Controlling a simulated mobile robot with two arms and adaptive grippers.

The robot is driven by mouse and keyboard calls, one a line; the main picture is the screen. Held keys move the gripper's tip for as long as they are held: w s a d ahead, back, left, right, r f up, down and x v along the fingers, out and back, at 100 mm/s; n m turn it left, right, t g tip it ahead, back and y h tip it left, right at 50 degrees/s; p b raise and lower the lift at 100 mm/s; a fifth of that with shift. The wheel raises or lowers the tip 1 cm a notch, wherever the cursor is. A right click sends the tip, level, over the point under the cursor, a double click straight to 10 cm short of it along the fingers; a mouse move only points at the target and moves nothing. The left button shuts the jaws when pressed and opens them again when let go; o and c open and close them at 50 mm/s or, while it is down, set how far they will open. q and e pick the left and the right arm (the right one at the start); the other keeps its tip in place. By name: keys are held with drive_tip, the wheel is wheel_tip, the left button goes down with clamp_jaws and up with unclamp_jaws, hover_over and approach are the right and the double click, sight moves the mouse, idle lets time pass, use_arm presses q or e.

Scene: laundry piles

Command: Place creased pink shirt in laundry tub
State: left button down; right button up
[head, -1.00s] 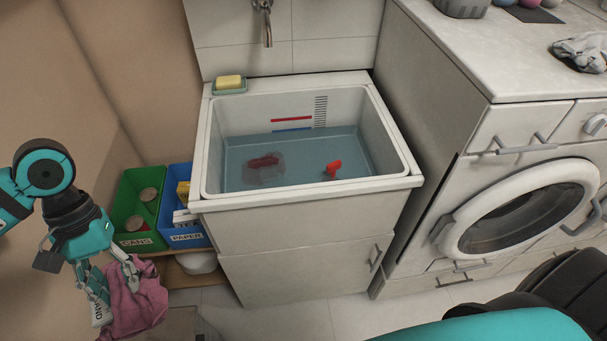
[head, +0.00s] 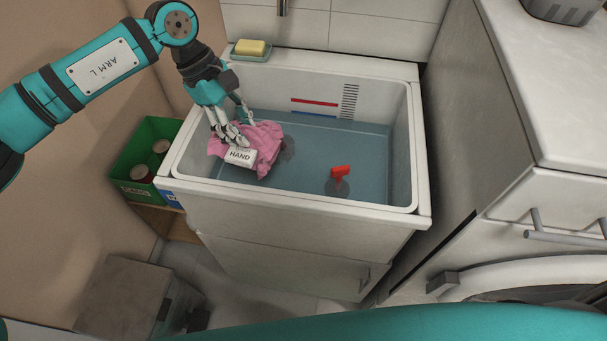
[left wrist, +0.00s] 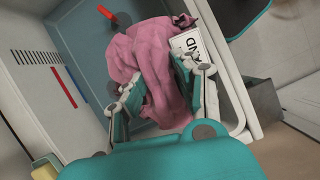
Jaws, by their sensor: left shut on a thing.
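The creased pink shirt (head: 268,140) is bunched in my left gripper (head: 240,132), which is shut on it. The gripper holds it over the left part of the laundry tub (head: 419,150), inside the rim outline. The tub holds blue-grey water. In the left wrist view the shirt (left wrist: 150,55) hangs between the fingers of my left gripper (left wrist: 165,95), with the tub water beyond it. I cannot tell if the shirt touches the water. My right gripper is not in view.
A red object (head: 341,171) stands in the tub water. Yellow soap (head: 251,47) lies on a dish at the tub's back left corner. A green bin (head: 135,165) with cans stands left of the tub. A washing machine (head: 560,215) stands to the right.

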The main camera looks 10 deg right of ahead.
sight(266, 178)
use_arm(q)
drive_tip(key=shift+n, duration=0.5)
drive_tip(key=f, duration=0.2)
drive_tip(key=d+f, duration=0.1)
drive_tip(key=w+f+b, duration=0.1)
drive_tip(key=f, duration=0.1)
drive_tip(key=shift+d+f, duration=0.15)
drive_tip(key=shift+f, duration=0.15)
drive_tip(key=shift+n+t+h, duration=0.3)
drive_tip(key=shift+n+t, duration=0.1)
drive_tip(key=shift+n, duration=0.4)
drive_tip(key=f, duration=0.4)
drive_tip(key=w+d+f, duration=0.1)
drive_tip(key=f, duration=0.8)
drive_tip(key=shift+w+d+f+b, duration=0.25)
drive_tip(key=shift+w+d+b, duration=0.1)
drive_tip(key=shift+w, duration=0.05)
wheel_tip(266, 178, down, 3)
drive_tip(key=shift+f, duration=0.2)
drive_tip(key=c, duration=1)
unclamp_jaws()
drive_tip(key=shift+o, duration=0.2)
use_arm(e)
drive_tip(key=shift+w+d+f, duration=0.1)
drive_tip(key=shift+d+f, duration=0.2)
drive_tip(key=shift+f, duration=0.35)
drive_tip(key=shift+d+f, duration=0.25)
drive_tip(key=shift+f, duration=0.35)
